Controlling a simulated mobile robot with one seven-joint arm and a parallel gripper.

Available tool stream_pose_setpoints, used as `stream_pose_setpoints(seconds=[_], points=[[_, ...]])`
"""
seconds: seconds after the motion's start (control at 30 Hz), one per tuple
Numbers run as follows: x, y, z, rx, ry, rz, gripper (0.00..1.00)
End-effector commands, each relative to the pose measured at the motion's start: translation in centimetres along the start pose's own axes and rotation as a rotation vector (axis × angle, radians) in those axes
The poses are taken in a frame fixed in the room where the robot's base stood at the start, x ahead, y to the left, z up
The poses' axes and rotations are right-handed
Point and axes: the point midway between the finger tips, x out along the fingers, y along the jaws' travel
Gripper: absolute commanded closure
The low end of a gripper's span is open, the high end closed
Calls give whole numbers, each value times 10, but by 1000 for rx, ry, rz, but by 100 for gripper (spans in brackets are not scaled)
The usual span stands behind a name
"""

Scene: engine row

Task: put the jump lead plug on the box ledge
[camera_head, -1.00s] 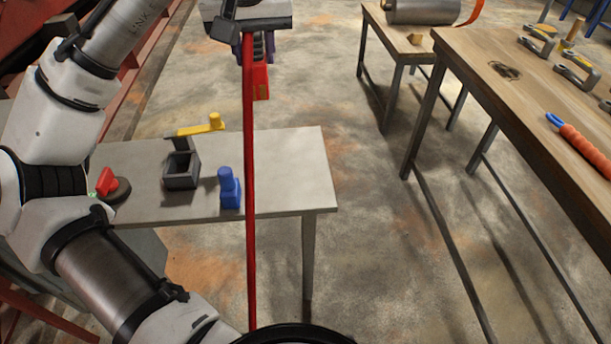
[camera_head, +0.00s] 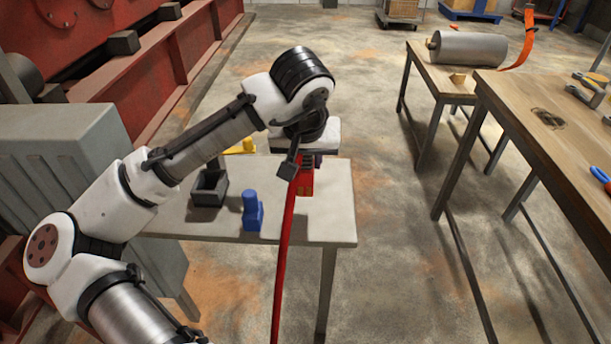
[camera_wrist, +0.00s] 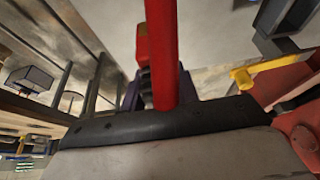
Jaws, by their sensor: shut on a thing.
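The jump lead plug (camera_head: 305,184), red with dark ridges, is in my gripper (camera_head: 306,164), mostly hidden behind the wrist. The plug hangs over the right part of a pale grey ledge (camera_head: 325,225); I cannot tell whether it touches. A red lead (camera_head: 284,250) runs down in front of the ledge. In the wrist view the lead (camera_wrist: 162,50) crosses in front of the red plug (camera_wrist: 143,45), between purple fingers (camera_wrist: 131,95). The ledge stands beside a large grey box (camera_head: 60,160).
On the ledge are a dark open holder (camera_head: 209,187), a blue plug-like piece (camera_head: 252,212) left of my gripper, and a yellow handle (camera_head: 245,147). A wooden bench (camera_head: 540,135) stands right. The ledge's front right corner is bare.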

Motion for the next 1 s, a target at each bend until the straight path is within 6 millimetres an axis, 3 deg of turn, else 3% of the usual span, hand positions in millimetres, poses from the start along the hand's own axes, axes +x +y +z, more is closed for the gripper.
stream_pose_setpoints(seconds=[0.43,0.83,0.87,1.0], points=[[42,-1,17,0,2,0,100],[47,0,19,0,2,1,100],[48,0,20,0,0,1,68],[47,0,20,0,0,0,50]])
